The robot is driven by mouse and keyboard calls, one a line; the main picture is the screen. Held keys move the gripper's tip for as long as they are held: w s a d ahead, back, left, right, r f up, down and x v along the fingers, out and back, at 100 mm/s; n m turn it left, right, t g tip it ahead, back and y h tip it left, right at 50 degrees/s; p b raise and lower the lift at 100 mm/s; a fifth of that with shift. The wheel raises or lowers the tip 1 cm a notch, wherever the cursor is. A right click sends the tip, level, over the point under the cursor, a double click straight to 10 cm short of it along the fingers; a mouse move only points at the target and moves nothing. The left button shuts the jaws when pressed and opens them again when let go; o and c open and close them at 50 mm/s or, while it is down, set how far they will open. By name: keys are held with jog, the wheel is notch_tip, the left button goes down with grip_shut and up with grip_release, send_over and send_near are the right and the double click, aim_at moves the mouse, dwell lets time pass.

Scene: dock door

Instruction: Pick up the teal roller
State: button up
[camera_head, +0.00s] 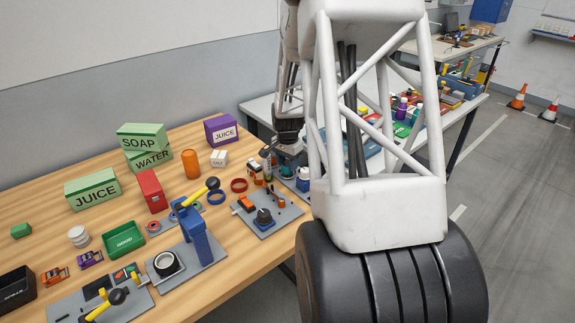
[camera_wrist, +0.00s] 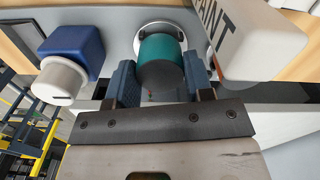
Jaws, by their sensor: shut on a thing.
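The teal roller (camera_wrist: 160,50) is in the upper middle of the wrist view, a short cylinder with a dark grey end facing the camera. The two blue-grey fingers of my gripper (camera_wrist: 160,80) stand on either side of it and are shut on it. Behind the roller is a round silvery fitting (camera_wrist: 158,26) on a grey surface; I cannot tell whether the roller touches it.
A white box marked PAINT (camera_wrist: 265,40) is close on the right. A blue block with a white round end (camera_wrist: 70,55) is on the left. On the wooden table (camera_head: 240,250) are a switch panel (camera_head: 285,212), a blue lever stand (camera_head: 195,235), several boxes and a green tray (camera_head: 124,238).

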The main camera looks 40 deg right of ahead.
aim_at(287, 163)
jog(key=shift+r, duration=4.8)
